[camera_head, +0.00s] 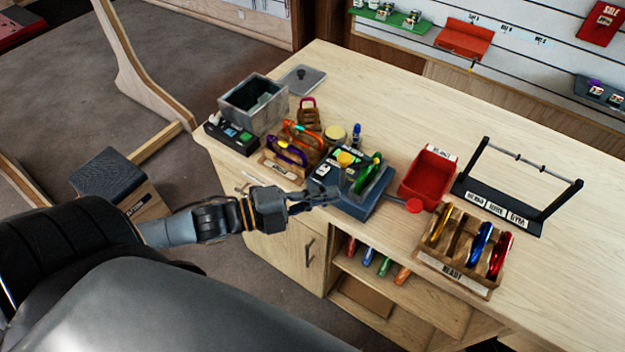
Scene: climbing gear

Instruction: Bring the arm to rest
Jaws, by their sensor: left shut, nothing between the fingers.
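My left arm comes in from the left. Its gripper (318,196) is shut and empty, in front of the blue-grey stand (362,207) near the front edge of the wooden workbench. The fingertips overlap the stand's left side in the picture; I cannot tell whether they touch it. A green carabiner (368,172) and a yellow round piece (345,158) are on the stand. My right gripper is not in view.
The workbench (560,262) holds a grey bin (254,103), a red tray (428,176), a black rack with a bar (497,202) and a wooden rack of carabiners (462,258). Open shelves lie below the front edge. The bench's right end is clear.

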